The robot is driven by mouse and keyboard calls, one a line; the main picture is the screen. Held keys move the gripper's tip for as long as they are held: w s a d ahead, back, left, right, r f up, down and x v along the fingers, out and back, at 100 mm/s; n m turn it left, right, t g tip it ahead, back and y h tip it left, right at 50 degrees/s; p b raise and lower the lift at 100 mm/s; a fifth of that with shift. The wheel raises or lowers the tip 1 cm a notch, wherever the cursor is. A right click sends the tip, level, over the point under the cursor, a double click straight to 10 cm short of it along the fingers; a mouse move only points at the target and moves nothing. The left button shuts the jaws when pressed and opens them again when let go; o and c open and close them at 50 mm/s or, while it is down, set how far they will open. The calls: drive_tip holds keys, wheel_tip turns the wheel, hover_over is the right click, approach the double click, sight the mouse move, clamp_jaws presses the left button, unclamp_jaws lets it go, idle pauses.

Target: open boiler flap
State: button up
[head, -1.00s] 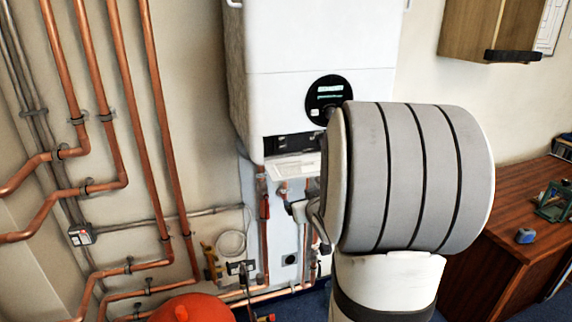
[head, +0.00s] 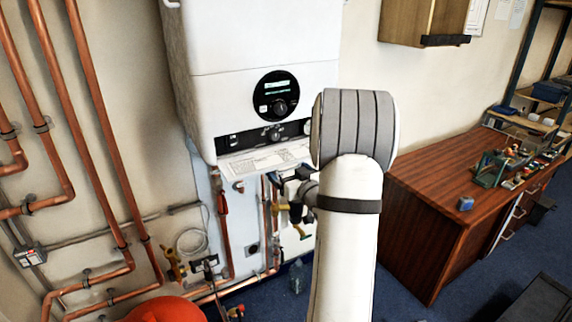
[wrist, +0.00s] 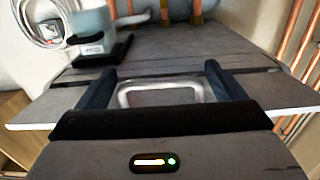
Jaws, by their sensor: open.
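The white boiler (head: 255,45) hangs on the wall in the head view. Its flap (head: 262,160) is a white panel with printed text, folded down and tilted outward below the front. The dark control strip (head: 255,138) behind it is exposed, with a knob in its middle. My gripper (wrist: 157,70) is open in the wrist view, its two dark fingers apart. A pale-edged, grey surface lies close beyond and beside the fingers; I cannot tell whether they touch it. In the head view my gripper is just below the flap's right end, partly hidden by my arm.
Copper pipes (head: 105,130) run along the left wall, with more below the boiler. A red rounded vessel (head: 165,311) stands at the bottom. A wooden desk (head: 425,180) is at the right and a wall cabinet (head: 420,18) above it.

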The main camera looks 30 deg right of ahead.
drive_tip(key=shift+w, duration=1)
drive_tip(key=shift+c, duration=0.3)
